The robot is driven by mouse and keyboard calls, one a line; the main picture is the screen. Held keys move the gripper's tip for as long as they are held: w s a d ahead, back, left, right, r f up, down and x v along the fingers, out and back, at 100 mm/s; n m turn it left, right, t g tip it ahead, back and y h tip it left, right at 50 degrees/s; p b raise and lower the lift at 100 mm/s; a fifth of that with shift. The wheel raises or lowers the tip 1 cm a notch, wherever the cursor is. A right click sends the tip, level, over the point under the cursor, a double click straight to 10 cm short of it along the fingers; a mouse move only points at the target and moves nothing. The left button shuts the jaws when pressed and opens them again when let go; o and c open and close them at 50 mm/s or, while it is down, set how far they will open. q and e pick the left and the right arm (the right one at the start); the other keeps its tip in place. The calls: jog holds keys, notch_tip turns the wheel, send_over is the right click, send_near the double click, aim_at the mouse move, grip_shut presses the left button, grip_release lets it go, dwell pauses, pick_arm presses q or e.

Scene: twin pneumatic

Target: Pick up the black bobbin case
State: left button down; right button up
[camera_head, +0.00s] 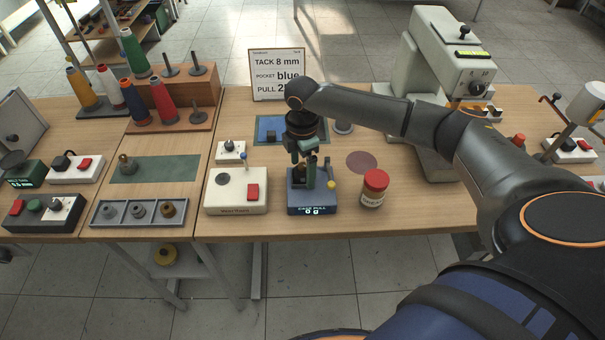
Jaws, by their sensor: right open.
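My right gripper (307,176) points down over the blue-grey device (310,200) labelled "CASE PULL", whose display reads 0 g. Its fingers look apart. A small dark piece, which looks like the black bobbin case (299,170), sits on top of this device at the fingers, partly hidden by them. I cannot tell whether the fingers touch it. My left gripper is not in view.
A red-capped jar (374,188) stands right of the device, and a white switch box (236,192) left of it. A blue mat (265,124) and a sign (277,72) are behind. A sewing machine (445,55) stands at the right. A grey tray (110,213) holds several bobbins.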

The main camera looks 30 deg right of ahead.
grip_shut()
dwell(0.8)
